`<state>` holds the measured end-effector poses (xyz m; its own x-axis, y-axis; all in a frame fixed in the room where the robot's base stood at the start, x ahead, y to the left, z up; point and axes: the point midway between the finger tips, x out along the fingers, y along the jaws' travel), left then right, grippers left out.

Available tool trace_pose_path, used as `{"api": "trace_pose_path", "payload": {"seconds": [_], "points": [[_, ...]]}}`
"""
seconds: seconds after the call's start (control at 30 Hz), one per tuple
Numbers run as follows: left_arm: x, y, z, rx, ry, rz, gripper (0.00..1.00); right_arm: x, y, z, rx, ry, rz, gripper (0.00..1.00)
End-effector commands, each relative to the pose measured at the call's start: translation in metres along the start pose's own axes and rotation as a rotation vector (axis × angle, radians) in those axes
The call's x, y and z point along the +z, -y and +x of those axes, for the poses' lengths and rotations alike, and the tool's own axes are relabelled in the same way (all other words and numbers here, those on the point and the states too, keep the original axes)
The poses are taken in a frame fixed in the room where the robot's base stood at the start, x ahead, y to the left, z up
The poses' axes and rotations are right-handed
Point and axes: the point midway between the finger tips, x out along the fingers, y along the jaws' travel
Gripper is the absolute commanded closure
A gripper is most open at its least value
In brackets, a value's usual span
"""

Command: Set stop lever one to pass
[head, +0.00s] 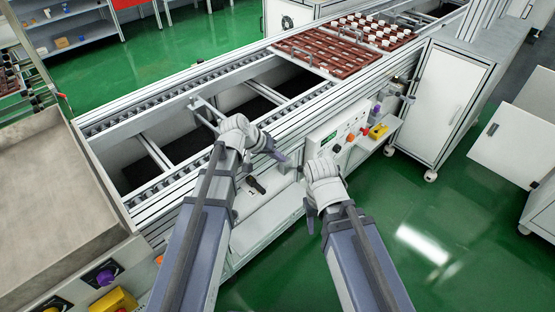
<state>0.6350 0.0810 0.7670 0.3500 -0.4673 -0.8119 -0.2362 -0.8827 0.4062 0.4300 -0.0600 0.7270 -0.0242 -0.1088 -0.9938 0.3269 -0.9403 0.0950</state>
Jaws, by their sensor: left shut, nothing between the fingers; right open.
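My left gripper (277,152) is over the near side rail of the conveyor (167,185), left of the control panel. Its fingers are shut with nothing between them. My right gripper (309,207) is lower and to the right, in front of the panel. It is open, and its fingers are small and partly hidden by its own wrist. A small dark handle (257,185) shows just below the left gripper; I cannot tell whether it is stop lever one. No lever label or pass mark can be read, and my arms cover part of the conveyor's near side.
Brown-red trays (330,52) with pale pots lie on the conveyor's far part. The control panel (337,136) has a green display and buttons. A yellow item (377,131) sits on a side shelf. A white cabinet (440,88) stands at right. Green floor is open at lower right.

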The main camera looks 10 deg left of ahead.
Motion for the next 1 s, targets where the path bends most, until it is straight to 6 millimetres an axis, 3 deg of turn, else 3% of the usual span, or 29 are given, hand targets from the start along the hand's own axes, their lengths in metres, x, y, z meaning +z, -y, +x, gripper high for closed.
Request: {"api": "trace_pose_path", "payload": {"seconds": [0.1, 0.43, 1.0], "points": [[0.002, 0.003, 0.024, 0.001, 0.0, 0.001, 1.0, -0.001, 0.002, 0.021, 0.0, 0.0, 0.0, 0.5], [0.001, 0.002, 0.072, 0.0, 0.001, 0.002, 1.0, -0.004, 0.006, 0.059, 0.0, 0.0, 0.0, 0.5], [0.001, -0.001, 0.078, -0.007, -0.004, 0.005, 1.0, -0.004, 0.006, 0.063, 0.0, 0.0, 0.0, 0.5]]}}
